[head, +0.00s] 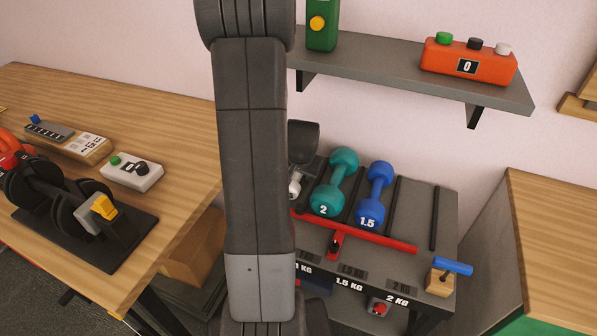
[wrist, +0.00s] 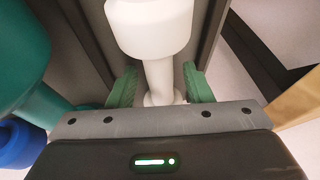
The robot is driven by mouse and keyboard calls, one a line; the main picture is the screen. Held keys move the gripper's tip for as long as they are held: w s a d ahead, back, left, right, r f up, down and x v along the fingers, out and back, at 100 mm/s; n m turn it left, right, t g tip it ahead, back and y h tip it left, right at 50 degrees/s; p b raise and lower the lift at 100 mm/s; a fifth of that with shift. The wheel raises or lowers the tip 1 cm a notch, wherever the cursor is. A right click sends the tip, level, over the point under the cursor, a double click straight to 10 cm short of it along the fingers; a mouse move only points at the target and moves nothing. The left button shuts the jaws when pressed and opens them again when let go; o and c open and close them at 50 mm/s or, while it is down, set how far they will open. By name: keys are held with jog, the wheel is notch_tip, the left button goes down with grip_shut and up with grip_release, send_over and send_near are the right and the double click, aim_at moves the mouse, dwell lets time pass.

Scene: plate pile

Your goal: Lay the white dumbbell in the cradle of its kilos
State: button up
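The white dumbbell (head: 295,186) lies on the grey rack (head: 446,205), at the left of the row and mostly hidden by my arm in the head view. In the wrist view the white dumbbell (wrist: 158,75) runs between the two green fingertips of my gripper (wrist: 160,86). The fingers straddle its handle, with a narrow gap on each side, so the gripper looks open. The dumbbell's number is not visible. A teal dumbbell (head: 334,182) marked 2 and a blue dumbbell (head: 374,195) marked 1.5 lie to its right. The rightmost slot (head: 413,210) is empty.
Labels 1 KG, 1.5 KG and 2 KG (head: 398,300) show on the rack's front. A red bar (head: 365,234) crosses before the dumbbells. A shelf (head: 420,84) overhangs behind. Wooden benches stand left (head: 150,100) and right (head: 555,225).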

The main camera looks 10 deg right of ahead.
jog(key=shift+r, duration=0.1)
jog(key=shift+r, duration=0.2)
jog(key=p+v, duration=0.1)
jog(key=v, duration=1)
jog(key=shift+s+r, duration=0.25)
dwell(1.3)
